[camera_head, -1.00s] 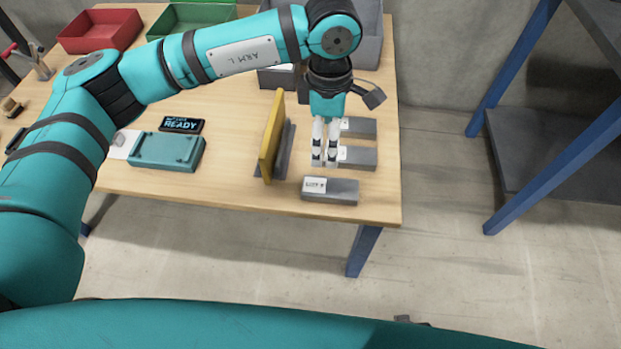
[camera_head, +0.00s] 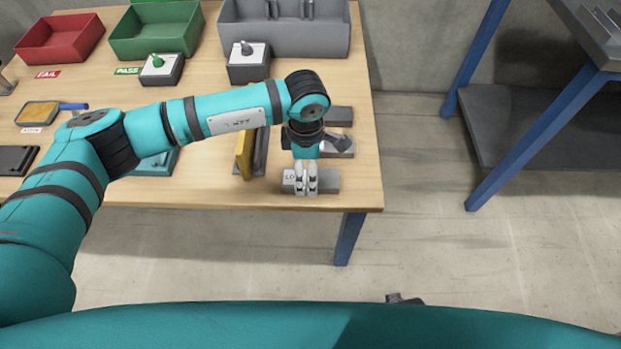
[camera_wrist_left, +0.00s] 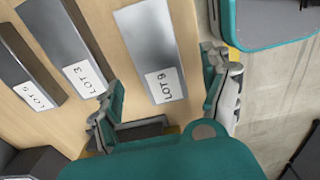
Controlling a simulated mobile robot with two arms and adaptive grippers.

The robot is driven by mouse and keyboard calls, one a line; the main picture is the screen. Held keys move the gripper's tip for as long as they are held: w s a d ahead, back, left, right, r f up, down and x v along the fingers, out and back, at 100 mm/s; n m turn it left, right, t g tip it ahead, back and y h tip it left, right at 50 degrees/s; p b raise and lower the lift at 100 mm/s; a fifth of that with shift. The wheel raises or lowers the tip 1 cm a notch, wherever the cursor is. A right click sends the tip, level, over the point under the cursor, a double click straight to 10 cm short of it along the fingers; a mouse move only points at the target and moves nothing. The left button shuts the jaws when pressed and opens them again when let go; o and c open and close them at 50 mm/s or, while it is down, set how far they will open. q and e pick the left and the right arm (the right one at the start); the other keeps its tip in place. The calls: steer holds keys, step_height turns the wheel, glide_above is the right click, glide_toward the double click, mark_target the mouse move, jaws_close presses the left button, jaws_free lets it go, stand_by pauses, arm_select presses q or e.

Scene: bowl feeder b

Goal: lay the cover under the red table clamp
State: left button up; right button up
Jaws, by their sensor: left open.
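My left gripper (camera_head: 306,188) is open above the nearest grey lot block (camera_head: 326,182) at the table's front right. In the left wrist view, its two fingers (camera_wrist_left: 163,88) stand on either side of that block's labelled end (camera_wrist_left: 165,86); I cannot tell whether they touch it. A flat teal piece (camera_head: 157,164), possibly the cover, lies left of the yellow plate, partly hidden behind my left arm. Only a grey part of what looks like the clamp (camera_head: 6,87) shows at the left edge; its red handle is out of view.
Two more grey blocks (camera_head: 339,116) lie behind the nearest one. A yellow plate (camera_head: 243,155) stands upright just left of them. Red (camera_head: 60,40), green (camera_head: 157,30) and grey bins (camera_head: 284,38) line the back. A blue-legged shelf (camera_head: 567,130) stands at right.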

arm_select(q)
steer(key=shift+d+f, duration=0.1)
steer(key=shift+f, duration=1.35)
steer(key=c, duration=1.5)
steer(key=shift+w, duration=0.1)
jaws_close()
steer(key=shift+r, duration=0.15)
